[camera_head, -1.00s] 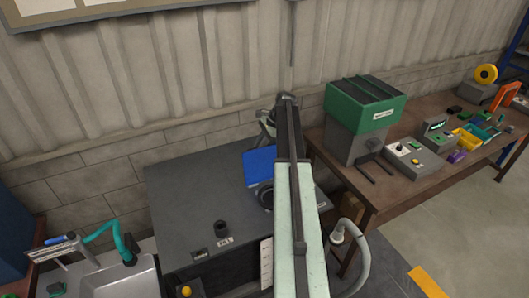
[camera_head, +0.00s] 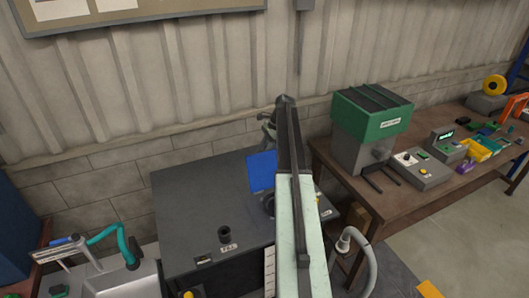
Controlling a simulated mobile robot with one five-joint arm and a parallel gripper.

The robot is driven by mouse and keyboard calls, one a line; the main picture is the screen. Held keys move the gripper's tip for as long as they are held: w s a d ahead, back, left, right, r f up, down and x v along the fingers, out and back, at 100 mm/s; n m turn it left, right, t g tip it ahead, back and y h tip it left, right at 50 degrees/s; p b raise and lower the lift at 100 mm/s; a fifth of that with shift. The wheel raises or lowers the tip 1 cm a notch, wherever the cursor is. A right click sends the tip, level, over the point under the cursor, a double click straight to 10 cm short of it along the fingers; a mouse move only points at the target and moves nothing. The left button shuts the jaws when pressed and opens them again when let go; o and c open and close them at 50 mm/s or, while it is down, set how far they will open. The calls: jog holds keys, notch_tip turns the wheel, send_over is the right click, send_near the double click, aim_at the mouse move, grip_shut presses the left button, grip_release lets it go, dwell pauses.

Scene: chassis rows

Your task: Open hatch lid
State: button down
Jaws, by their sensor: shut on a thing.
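A blue flat panel (camera_head: 262,171), which looks like the hatch lid, stands tilted up on the dark grey cabinet top (camera_head: 195,195). My arm, reaching from the bottom edge, covers the panel's right side. A dark round part (camera_head: 268,203) shows just below the panel, partly behind my arm; I cannot tell whether it belongs to the hatch or to my wrist. My gripper is hidden behind my own arm, so its fingers and their contact with the lid do not show.
A short black knob (camera_head: 224,234) stands on the cabinet top. To the right, a wooden bench (camera_head: 400,200) carries a green and grey machine (camera_head: 368,130) and control boxes. A sink with a teal tap (camera_head: 110,240) is at left. The wall is close behind.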

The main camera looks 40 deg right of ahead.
jog(key=shift+w, duration=0.55)
jog(key=c, duration=1.4)
grip_release()
jog(key=shift+w+d+f, duration=0.15)
jog(key=shift+w+f, duration=0.1)
jog(key=shift+d+f, duration=0.1)
jog(key=p+v, duration=0.7)
jog(key=shift+r, duration=0.3)
jog(key=shift+s, duration=0.15)
